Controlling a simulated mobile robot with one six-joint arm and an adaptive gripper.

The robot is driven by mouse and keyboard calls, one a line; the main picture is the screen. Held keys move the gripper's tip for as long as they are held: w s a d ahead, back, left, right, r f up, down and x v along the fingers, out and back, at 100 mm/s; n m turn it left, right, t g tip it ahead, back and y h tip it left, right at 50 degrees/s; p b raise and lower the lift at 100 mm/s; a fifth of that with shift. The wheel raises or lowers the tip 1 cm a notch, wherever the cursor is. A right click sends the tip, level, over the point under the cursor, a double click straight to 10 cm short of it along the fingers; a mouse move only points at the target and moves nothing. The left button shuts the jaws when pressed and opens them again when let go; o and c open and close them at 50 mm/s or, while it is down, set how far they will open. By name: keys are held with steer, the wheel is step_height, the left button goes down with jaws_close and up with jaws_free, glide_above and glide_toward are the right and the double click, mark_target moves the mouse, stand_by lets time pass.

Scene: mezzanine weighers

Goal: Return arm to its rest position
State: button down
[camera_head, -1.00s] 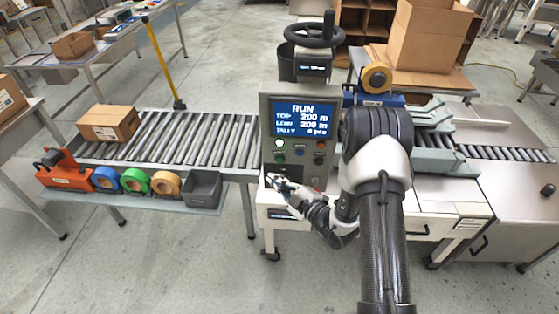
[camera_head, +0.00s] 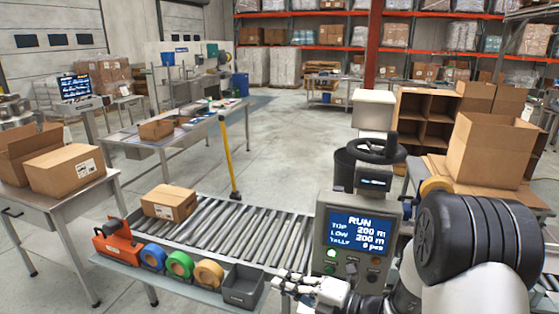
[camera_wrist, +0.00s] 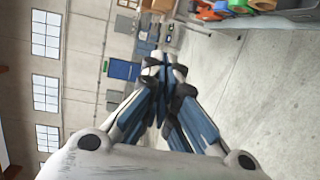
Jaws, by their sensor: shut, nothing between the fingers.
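My gripper (camera_head: 280,285) is at the bottom of the head view, at the lower left of the control panel (camera_head: 357,235). Its fingers are together and empty, pointing left. In the wrist view the closed blue-and-black fingers (camera_wrist: 162,70) meet in the middle, with open space beyond them. My arm fills the lower right of the head view. The panel's screen (camera_head: 360,232) reads RUN, and a green lamp (camera_head: 332,254) is lit below it.
A roller conveyor (camera_head: 245,230) with a closed carton (camera_head: 169,202) runs left of the panel. A shelf in front holds an orange tape dispenser (camera_head: 119,243), tape rolls (camera_head: 180,265) and a grey bin (camera_head: 243,285). A yellow post (camera_head: 227,160) stands behind. Open floor lies beyond.

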steer(key=s+a+r+n+g+h, duration=0.2)
steer(key=s+r+n+g, duration=0.15)
steer(key=s+n, duration=0.7)
steer(key=s+a+r+n+g+h, duration=0.25)
steer(key=s+n+g, duration=0.25)
steer(key=s+n, duration=0.55)
steer(key=s+d+r+n+t+h, duration=0.1)
steer(key=s+d+n+t+h, duration=0.1)
steer(key=d+n+h, duration=0.3)
steer(key=s+d+r+n+t+h, duration=0.1)
steer(key=s+d+n+h, duration=0.3)
steer(key=d+n, duration=0.7)
steer(key=n+t+h, duration=0.1)
steer(key=n, duration=0.3)
steer(key=shift+s+d+r+n+b, duration=0.3)
steer(key=shift+r+b, duration=0.1)
